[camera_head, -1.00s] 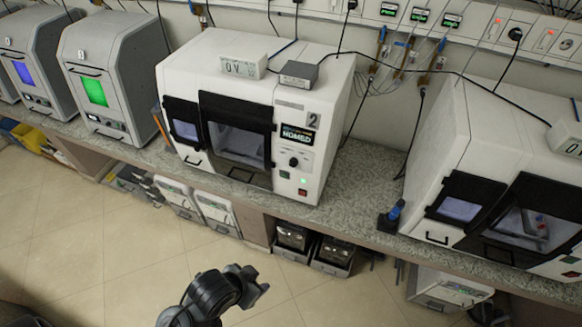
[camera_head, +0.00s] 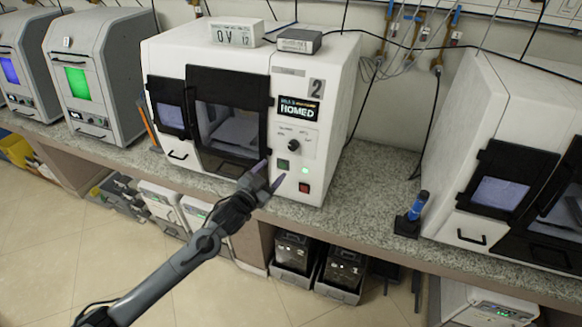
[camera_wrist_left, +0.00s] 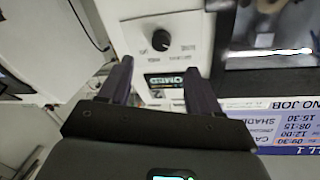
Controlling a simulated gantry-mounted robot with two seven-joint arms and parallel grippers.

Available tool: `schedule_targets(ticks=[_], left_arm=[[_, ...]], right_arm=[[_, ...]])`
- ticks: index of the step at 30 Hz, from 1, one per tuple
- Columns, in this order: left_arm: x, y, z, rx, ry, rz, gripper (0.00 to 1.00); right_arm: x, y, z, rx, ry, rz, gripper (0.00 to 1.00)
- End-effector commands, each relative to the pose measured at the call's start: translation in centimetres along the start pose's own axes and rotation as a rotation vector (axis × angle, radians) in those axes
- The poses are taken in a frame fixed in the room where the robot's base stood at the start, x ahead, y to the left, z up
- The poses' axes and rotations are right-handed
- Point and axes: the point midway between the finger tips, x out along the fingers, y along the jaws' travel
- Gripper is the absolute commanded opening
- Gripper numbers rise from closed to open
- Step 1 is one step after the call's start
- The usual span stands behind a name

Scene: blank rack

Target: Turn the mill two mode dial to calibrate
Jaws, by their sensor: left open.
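Mill two (camera_head: 340,95) is the white machine marked 2 in the middle of the bench. Its black mode dial (camera_head: 294,145) sits on a small labelled plate, under the HOMED display (camera_head: 298,109). I cannot tell which label the dial points to. My left gripper (camera_head: 271,175) is open and empty, in front of the panel, below the dial and slightly left of it. In the left wrist view the dial (camera_wrist_left: 161,40) shows beyond the fingertips, roughly between them and not touched; the display (camera_wrist_left: 165,82) shows between the fingers.
A green button (camera_head: 283,164) and a red button (camera_head: 304,188) are below the dial. The door window (camera_head: 229,130) is to the left. A box display (camera_head: 236,33) stands on the mill. A blue-handled tool (camera_head: 416,208) stands on the bench at right.

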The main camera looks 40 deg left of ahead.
Motion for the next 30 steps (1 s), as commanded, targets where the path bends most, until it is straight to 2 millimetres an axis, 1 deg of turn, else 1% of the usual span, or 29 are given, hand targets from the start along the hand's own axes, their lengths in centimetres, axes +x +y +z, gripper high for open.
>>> schedule_targets(ticks=[1, 3, 8, 11, 24, 30], left_arm=[[0.4, 0.0, 0.2, 0.004, 0.015, -0.005, 0.63], [0.7, -0.2, -0.2, 0.006, 0.028, -0.010, 0.63], [1.6, -0.3, -0.8, 0.004, 0.039, -0.013, 0.63], [2.6, -0.4, -0.9, 0.003, 0.039, -0.015, 0.63], [9.1, -0.4, -1.1, 0.003, 0.037, -0.014, 0.63], [10.9, -0.4, -1.1, 0.003, 0.037, -0.013, 0.63]], right_arm=[[1.1, -0.1, 0.3, 0.001, 0.001, -0.001, 0.43], [1.5, -0.1, 0.4, 0.003, 0.002, -0.002, 0.43], [1.6, -0.2, 0.4, 0.005, 0.004, -0.004, 0.43], [1.5, -0.2, 0.4, 0.006, 0.005, -0.005, 0.43], [1.8, -0.1, 0.5, 0.003, 0.005, -0.002, 0.43], [2.0, 0.0, 0.6, -0.003, 0.004, 0.003, 0.43]])
